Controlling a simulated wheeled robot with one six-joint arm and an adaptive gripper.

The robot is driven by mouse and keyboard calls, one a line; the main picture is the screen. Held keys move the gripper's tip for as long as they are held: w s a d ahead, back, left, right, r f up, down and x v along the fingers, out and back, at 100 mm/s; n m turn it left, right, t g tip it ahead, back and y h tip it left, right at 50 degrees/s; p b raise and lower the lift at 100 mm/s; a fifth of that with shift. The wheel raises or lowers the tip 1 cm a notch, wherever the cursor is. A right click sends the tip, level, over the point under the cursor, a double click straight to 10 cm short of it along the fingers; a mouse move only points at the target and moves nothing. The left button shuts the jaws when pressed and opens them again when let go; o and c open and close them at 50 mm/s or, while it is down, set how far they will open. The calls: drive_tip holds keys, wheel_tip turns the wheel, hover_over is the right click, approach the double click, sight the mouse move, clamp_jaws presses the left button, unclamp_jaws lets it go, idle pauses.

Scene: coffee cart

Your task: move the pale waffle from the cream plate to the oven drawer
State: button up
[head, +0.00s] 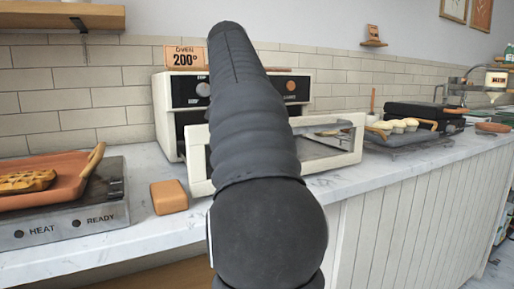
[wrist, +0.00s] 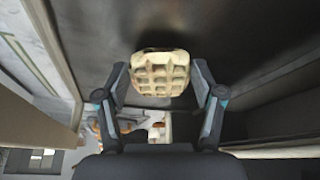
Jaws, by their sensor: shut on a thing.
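The pale waffle (wrist: 160,73) is in the wrist view, held between the two fingers of my gripper (wrist: 160,84). A dark flat surface lies behind it; I cannot tell how far the waffle is from that surface. In the head view my arm hides my gripper and the waffle. The white oven (head: 163,115) stands on the counter under a sign reading 200°. Its drawer (head: 358,138) is pulled out toward the front, with the middle hidden behind my arm. I cannot make out the cream plate in either view.
At left, a terracotta tray (head: 70,190) with a browned waffle (head: 28,181) sits on a hot plate (head: 100,217). An orange block (head: 169,197) lies close to the drawer's left side. A rack with pale rounded items (head: 398,126) stands to the right.

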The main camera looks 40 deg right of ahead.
drive_tip(key=shift+f, duration=0.4)
drive_tip(key=shift+f, duration=0.1)
drive_tip(key=o, duration=1.2)
drive_tip(key=shift+o, duration=0.2)
drive_tip(key=shift+a+r, duration=0.1)
drive_tip(key=shift+r, duration=0.45)
drive_tip(key=p+v, duration=0.4)
drive_tip(key=v, duration=0.7)
